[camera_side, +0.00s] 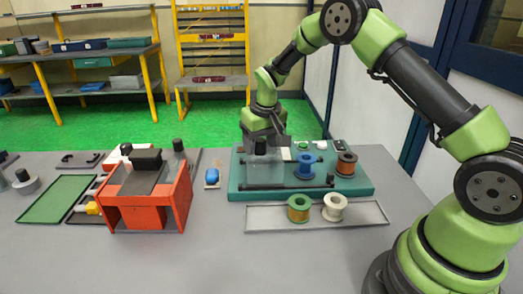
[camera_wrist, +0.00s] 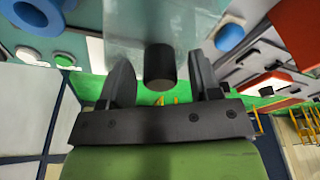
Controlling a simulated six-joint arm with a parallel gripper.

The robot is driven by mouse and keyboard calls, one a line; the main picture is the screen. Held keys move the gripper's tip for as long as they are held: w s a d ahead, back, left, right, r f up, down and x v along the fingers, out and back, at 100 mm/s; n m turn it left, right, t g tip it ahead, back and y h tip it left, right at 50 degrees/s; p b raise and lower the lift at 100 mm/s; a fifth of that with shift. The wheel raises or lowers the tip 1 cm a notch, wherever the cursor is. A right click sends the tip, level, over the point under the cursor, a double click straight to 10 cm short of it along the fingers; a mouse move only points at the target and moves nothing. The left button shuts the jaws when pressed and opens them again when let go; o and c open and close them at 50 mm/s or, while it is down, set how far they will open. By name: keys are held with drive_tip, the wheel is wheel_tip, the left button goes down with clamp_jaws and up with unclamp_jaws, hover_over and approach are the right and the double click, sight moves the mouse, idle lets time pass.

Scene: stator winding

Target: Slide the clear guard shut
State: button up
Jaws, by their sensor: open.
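The clear guard (camera_side: 268,172) is a see-through panel at the left part of the teal base (camera_side: 300,191). It also shows as a pale glassy surface in the wrist view (camera_wrist: 135,28). A black cylindrical knob (camera_side: 260,147) is at the guard, and in the wrist view the knob (camera_wrist: 159,68) appears between my two fingers. My gripper (camera_side: 263,137) is open at the knob, one finger on each side, with visible gaps in the wrist view (camera_wrist: 161,80). How far the guard overlaps what lies under it is hard to tell.
A blue spool (camera_side: 305,167) and a copper spool (camera_side: 346,164) stand on the base right of the guard. A grey tray (camera_side: 365,213) in front holds green and white spools. A blue-topped item (camera_side: 212,177) and an orange machine (camera_side: 150,208) stand left.

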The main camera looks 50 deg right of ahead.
drive_tip(key=c, duration=0.7)
drive_tip(key=shift+s+d, duration=3.65)
drive_tip(key=shift+d, duration=0.1)
drive_tip(key=o, duration=0.7)
drive_tip(key=w+v, duration=0.1)
drive_tip(key=v, duration=0.5)
drive_tip(key=shift+w+d, duration=0.1)
